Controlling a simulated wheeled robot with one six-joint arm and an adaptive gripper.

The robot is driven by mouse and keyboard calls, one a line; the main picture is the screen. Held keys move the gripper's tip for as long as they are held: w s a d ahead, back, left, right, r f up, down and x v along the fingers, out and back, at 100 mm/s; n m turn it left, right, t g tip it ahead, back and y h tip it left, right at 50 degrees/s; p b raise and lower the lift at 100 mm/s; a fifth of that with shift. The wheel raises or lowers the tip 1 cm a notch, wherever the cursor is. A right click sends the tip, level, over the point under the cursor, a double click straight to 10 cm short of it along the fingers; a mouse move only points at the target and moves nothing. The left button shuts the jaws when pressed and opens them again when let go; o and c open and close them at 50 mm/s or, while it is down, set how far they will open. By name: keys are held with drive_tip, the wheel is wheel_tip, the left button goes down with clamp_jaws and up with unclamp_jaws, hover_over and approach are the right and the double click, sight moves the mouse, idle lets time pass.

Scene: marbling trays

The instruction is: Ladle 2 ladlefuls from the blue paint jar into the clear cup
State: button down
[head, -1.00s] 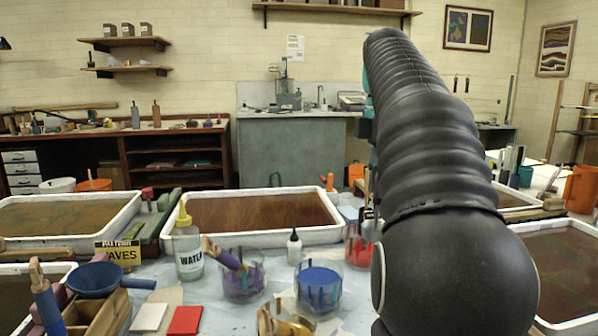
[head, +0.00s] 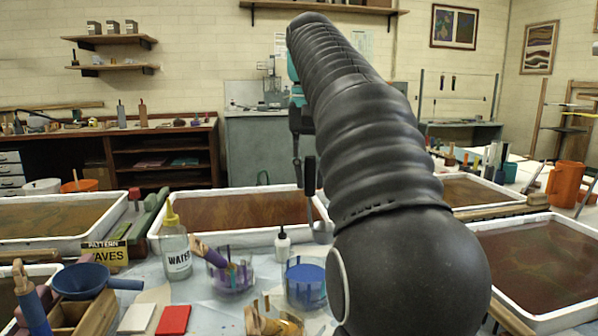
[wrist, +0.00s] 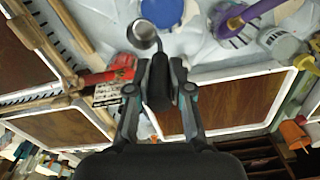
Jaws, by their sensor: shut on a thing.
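My gripper (wrist: 160,92) is shut on the dark handle of a ladle (head: 309,176), which hangs upright. Its grey bowl (head: 323,231) is in the air beyond and slightly right of the blue paint jar (head: 305,287), apart from it. In the wrist view the bowl (wrist: 143,34) shows just below and left of the blue jar (wrist: 161,10). I cannot tell whether the bowl holds paint. I cannot make out the clear cup in the head view, where my arm covers much of the right side.
A purple jar (head: 231,276) with a brush, a water bottle (head: 175,250) and a small white bottle (head: 282,245) stand left of the ladle. A marbling tray (head: 160,222) lies behind. A red object (wrist: 112,70) is left of the gripper in the wrist view.

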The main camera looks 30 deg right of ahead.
drive_tip(key=a+m, duration=0.1)
drive_tip(key=m, duration=0.1)
drive_tip(key=a+m, duration=0.1)
drive_tip(key=m, duration=0.1)
drive_tip(key=shift+w, duration=0.2)
wheel_tip(320, 180, down, 11)
drive_tip(key=b, duration=0.4)
idle(0.7)
drive_tip(key=shift+r, duration=0.2)
idle(1.0)
